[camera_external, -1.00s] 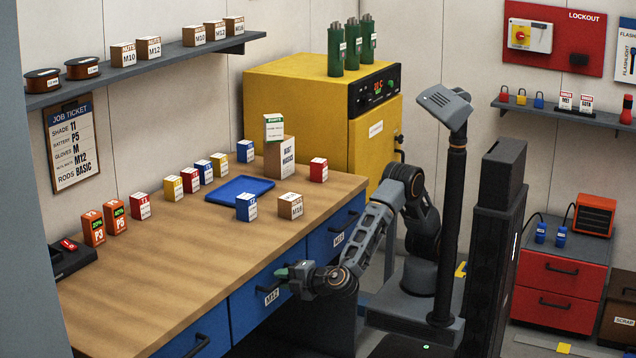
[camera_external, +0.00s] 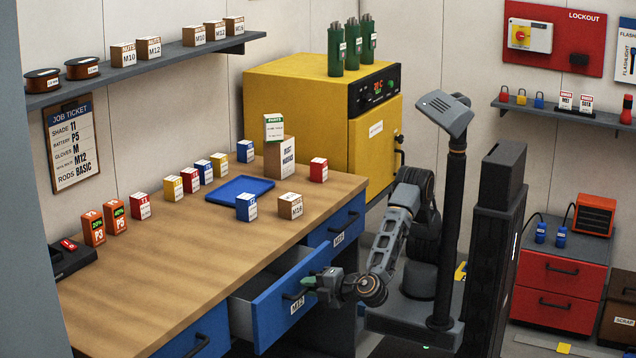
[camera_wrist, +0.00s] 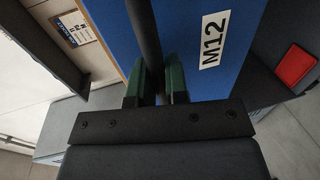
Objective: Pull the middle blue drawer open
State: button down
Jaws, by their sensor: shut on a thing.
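The middle blue drawer (camera_external: 290,309), labelled M12, stands pulled out from the bench. Its grey inside shows behind the front. My gripper (camera_external: 310,283) is at the drawer's dark bar handle (camera_external: 294,295), in front of the blue face. In the wrist view my gripper's green fingertips (camera_wrist: 160,82) lie on either side of the handle (camera_wrist: 145,35) and are shut on it. The M12 label (camera_wrist: 213,40) is beside the fingers there. The drawer's inside is mostly hidden in the outside view.
Blue drawers are on both sides, one to the left (camera_external: 196,338) and one to the right (camera_external: 335,228), both closed. The wooden bench top (camera_external: 170,260) above holds small boxes and a blue tray (camera_external: 240,198). A yellow cabinet (camera_external: 300,100) stands at the back.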

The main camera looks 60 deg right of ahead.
jog(key=f+v, duration=0.2)
jog(key=v, duration=0.7)
jog(key=shift+s, duration=0.2)
jog(key=c, duration=1.1)
grip_release()
jog(key=shift+c, duration=0.2)
jog(key=shift+w, duration=0.1)
